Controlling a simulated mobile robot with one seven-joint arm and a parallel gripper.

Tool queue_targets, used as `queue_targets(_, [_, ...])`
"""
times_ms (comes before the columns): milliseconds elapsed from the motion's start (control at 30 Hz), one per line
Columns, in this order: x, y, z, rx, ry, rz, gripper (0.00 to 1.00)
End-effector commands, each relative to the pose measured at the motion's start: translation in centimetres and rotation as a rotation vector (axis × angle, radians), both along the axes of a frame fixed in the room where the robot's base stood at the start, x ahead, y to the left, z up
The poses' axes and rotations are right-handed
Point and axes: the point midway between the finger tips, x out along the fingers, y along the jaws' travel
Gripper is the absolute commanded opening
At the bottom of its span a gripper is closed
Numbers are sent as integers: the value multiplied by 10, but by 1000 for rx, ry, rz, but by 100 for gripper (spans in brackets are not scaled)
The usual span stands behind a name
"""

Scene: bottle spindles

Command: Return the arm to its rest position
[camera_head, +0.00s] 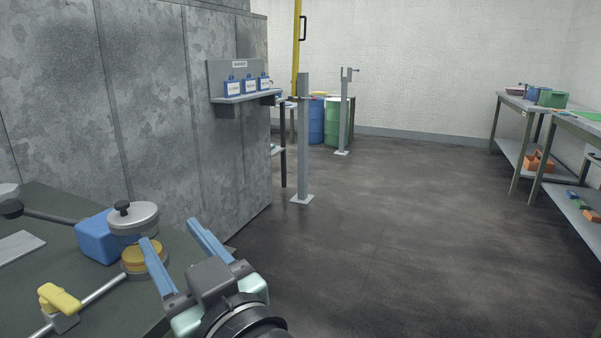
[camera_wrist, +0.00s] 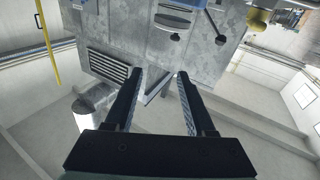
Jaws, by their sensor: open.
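My gripper (camera_head: 171,233) is at the lower middle of the head view, beside the right edge of the dark green table. Its two blue fingers are spread apart and point away toward the grey metal wall. Nothing is between them. In the wrist view my gripper (camera_wrist: 160,74) shows two dark fingers, apart and empty, in front of a tilted view of the room. A round silver lidded pot (camera_head: 134,222) and a yellow round piece (camera_head: 144,258) are just left of the left finger in the head view. I cannot tell the gap between them.
The dark green table (camera_head: 40,205) also bears a blue block (camera_head: 95,238) and a rod with a yellow handle (camera_head: 59,299). The grey metal wall (camera_head: 140,110) rises behind it. A grey post (camera_head: 304,150) stands beyond. The floor (camera_head: 400,230) to the right is clear.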

Motion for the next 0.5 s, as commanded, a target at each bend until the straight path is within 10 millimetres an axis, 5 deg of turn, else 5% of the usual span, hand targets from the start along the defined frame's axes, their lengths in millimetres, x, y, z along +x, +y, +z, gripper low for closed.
queue_targets(167, [-3, -64, 100, 122, -242, -330, 55])
queue_targets(433, [-87, -143, 221, 341, -655, -650, 55])
queue_targets(500, [-87, -144, 251, 345, -659, -658, 55])
